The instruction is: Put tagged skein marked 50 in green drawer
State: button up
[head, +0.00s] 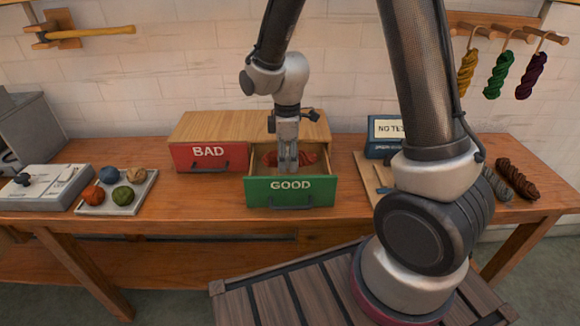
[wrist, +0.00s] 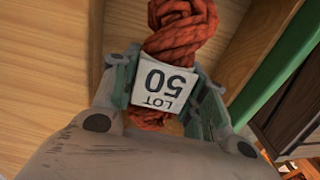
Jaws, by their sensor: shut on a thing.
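The red-orange skein (head: 308,158) is inside the open green drawer (head: 290,193), which is labelled GOOD. In the wrist view the twisted skein (wrist: 181,32) carries a white tag (wrist: 163,84) reading LOT 50, upside down. My gripper (head: 287,168) reaches down into the drawer and is shut around the skein at the tag. The gripper also shows in the wrist view (wrist: 165,90), with a finger on each side of the tag. The drawer front hides how the skein's underside meets the drawer floor.
The red BAD drawer (head: 208,157) is closed, left of the green one. A tray of wool balls (head: 118,200) lies at left. Several skeins hang on a wall rack (head: 500,33).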

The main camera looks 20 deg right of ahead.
aim_at(287, 167)
jog(key=shift+f, duration=1.5)
jog(key=shift+f, duration=0.25)
jog(key=shift+f, duration=0.35)
jog(key=o, duration=1)
jog(key=shift+r, duration=0.1)
